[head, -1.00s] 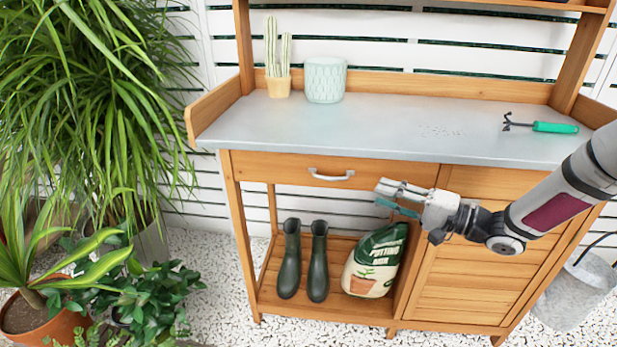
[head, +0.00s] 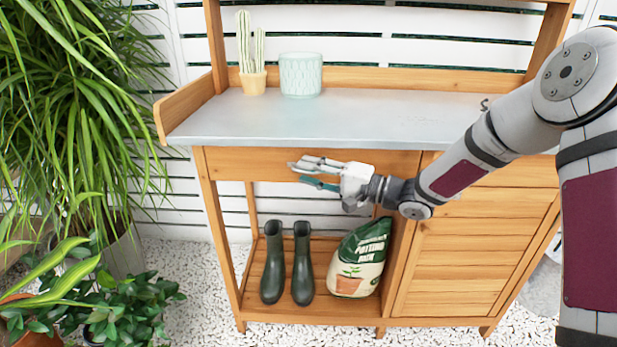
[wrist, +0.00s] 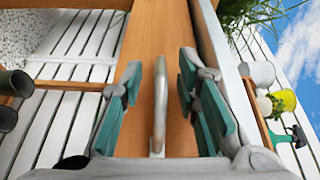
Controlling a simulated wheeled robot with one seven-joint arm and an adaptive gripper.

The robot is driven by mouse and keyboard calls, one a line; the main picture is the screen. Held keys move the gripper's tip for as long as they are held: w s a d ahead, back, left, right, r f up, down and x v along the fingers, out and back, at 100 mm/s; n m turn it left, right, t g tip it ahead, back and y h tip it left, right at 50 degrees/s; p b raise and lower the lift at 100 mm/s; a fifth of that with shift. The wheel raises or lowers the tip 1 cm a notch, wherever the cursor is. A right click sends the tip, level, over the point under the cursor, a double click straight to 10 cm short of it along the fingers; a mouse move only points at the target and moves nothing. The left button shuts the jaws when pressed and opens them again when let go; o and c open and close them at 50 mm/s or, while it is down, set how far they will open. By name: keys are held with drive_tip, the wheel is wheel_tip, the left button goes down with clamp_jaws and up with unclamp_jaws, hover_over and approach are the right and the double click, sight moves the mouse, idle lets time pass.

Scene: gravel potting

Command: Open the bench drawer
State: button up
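The bench drawer (head: 235,161) is the wooden front under the left part of the grey worktop, and it looks shut. Its pale metal handle (wrist: 160,108) shows in the wrist view as a bar standing between my two fingers. In the head view my gripper and wrist hide the handle. My gripper (head: 302,173) is in front of the drawer face. In the wrist view my gripper (wrist: 160,78) is open, with a teal-padded finger on each side of the handle and visible gaps between.
A cactus pot (head: 252,83) and a pale green pot (head: 300,76) stand on the worktop (head: 240,115). Boots (head: 302,270) and a potting mix bag (head: 357,262) are on the lower shelf. A slatted cabinet door (head: 470,250) is at right. Leafy plants crowd the left.

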drive_tip(key=shift+w+a, duration=0.15)
drive_tip(key=shift+a, duration=0.15)
clamp_jaws()
